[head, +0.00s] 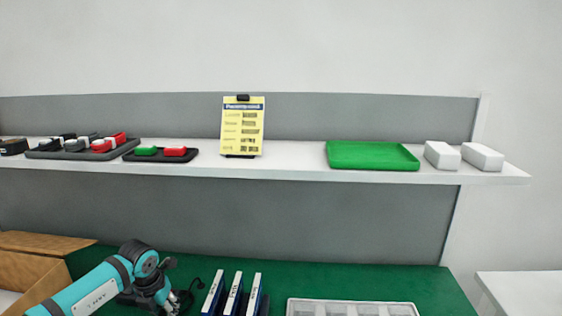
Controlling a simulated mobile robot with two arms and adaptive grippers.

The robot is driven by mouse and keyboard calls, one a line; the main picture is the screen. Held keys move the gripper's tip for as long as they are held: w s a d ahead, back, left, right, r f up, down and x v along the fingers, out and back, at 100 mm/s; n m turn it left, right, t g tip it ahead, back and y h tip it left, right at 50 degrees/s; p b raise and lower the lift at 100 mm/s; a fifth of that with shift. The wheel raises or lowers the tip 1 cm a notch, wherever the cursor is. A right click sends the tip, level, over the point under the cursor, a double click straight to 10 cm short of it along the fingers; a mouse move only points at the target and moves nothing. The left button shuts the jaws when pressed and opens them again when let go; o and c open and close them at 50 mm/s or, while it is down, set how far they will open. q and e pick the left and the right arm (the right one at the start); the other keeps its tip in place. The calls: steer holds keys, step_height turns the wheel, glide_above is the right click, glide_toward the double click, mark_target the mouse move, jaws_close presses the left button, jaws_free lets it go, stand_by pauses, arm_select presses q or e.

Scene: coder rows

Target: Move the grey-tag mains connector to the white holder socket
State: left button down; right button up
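I cannot pick out the grey-tag mains connector with certainty. Small black, grey, white and red parts sit in a dark tray (46,154) at the shelf's left, too small to tell apart. No white holder socket can be made out clearly; a pale compartment tray (296,307) on the green bench is cut off by the bottom edge. My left arm comes in at the lower left, and its gripper (172,303) is low over the bench, partly cut off, with its fingers unclear. My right gripper is not in view.
The shelf (290,168) also holds a small dark tray with green and red parts (174,152), a yellow card (242,125), a green tray (373,156) and two white blocks (442,155). Blue-and-white binders (234,295) and a cardboard box (30,270) stand on the green bench (330,278).

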arm_select(q)
steer(key=shift+f, duration=0.3)
steer(key=c, duration=1)
jaws_free()
steer(key=shift+r, duration=0.15)
